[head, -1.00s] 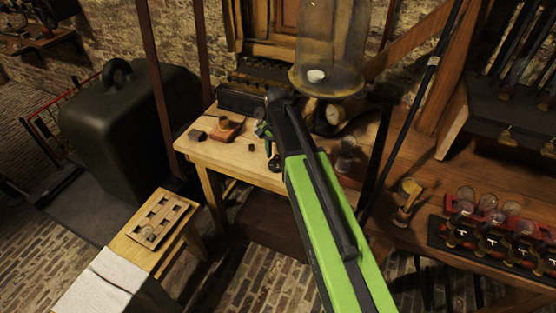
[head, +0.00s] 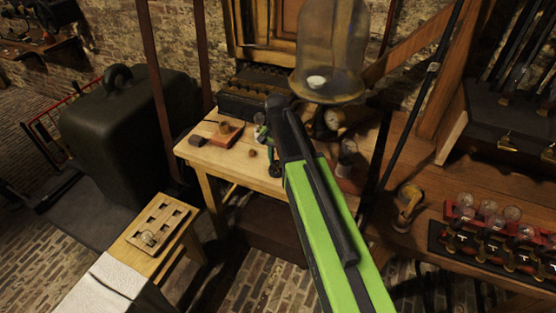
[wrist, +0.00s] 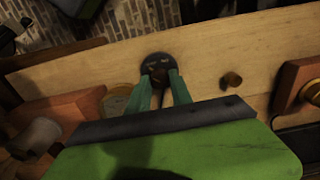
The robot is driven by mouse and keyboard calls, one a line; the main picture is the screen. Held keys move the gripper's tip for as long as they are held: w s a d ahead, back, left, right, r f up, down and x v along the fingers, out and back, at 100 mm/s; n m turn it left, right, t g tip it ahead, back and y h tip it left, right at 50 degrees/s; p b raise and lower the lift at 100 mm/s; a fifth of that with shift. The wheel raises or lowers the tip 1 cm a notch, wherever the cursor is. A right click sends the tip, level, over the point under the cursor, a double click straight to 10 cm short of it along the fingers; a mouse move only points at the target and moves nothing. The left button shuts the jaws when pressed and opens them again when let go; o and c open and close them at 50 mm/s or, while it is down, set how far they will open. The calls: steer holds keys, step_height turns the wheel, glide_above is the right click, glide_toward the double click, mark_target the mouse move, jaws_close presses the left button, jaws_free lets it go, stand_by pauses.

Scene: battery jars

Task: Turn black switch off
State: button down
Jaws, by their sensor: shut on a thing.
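The black switch (wrist: 157,62) shows in the wrist view as a round dark base on the pale wooden table, with a dark middle part between my fingers. In the head view its dark base (head: 275,171) shows just left of my arm and is partly hidden. My gripper (wrist: 160,88) has its two green fingers lowered on both sides of the switch's middle part and is shut on it. In the head view my gripper (head: 268,143) is mostly hidden behind my dark wrist. The switch's lever position cannot be made out.
A small wooden knob (wrist: 231,79) and a reddish block with a round knob (wrist: 301,84) stand right of the switch in the wrist view. A glass bell jar (head: 332,45) rises behind my arm. A wooden holed tray (head: 174,213) is at lower left.

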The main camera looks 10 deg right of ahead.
mark_target(277, 162)
steer(key=c, duration=1.1)
jaws_free()
steer(key=shift+c, duration=0.2)
steer(key=shift+r, duration=0.1)
step_height(277, 162, up, 17)
steer(key=p, duration=1.7)
steer(key=s+f+n+b, duration=0.2)
steer(key=s+f+n, duration=0.1)
steer(key=s, duration=0.4)
steer(key=s+f+n+b, duration=0.2)
steer(key=s+n+b, duration=0.1)
steer(key=s, duration=0.4)
steer(key=shift+s+d+f+n+b, duration=0.3)
steer(key=shift+d+f+n, duration=0.1)
steer(key=shift+n, duration=0.1)
